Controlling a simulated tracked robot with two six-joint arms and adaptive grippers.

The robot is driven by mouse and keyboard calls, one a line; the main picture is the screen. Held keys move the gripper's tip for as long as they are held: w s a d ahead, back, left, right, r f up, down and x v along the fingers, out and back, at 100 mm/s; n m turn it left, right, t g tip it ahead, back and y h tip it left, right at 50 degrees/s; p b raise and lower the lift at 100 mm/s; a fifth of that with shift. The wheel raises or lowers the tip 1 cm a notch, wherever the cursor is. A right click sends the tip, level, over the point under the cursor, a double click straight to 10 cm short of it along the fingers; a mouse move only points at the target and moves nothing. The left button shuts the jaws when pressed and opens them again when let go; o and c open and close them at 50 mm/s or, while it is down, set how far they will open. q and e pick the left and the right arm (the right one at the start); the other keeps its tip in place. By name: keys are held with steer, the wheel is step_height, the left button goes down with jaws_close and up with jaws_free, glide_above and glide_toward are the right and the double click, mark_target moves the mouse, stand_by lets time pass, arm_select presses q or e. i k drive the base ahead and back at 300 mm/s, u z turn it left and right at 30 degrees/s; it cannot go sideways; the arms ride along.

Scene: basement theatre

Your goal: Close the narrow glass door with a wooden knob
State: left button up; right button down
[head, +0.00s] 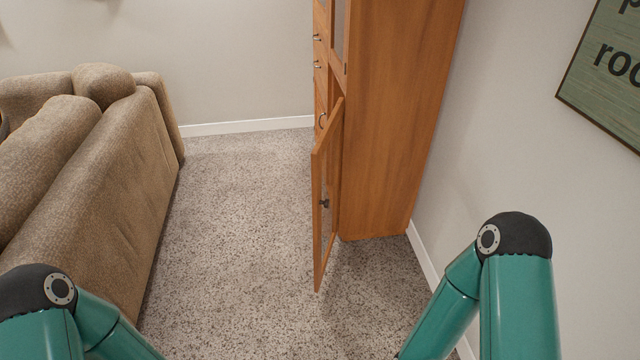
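The narrow glass door (316,215) is at the lower front of a tall wooden cabinet (395,130). It stands open, swung out toward me, and is seen nearly edge-on. It has a wooden frame with a glass pane and a small dark knob (325,203) about halfway up. My left and right arms come in at the bottom corners of the head view. Both grippers are out of view below the frame, so neither shows near the door.
A brown sofa (110,190) stands on the left. Speckled carpet (225,230) is clear between the sofa and the door. A wall with a green sign (608,75) is close on the right. Drawers with handles (318,66) show on the cabinet front.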

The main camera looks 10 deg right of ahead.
mark_target(323, 237)
steer(key=i, duration=1.5)
steer(key=z, duration=0.05)
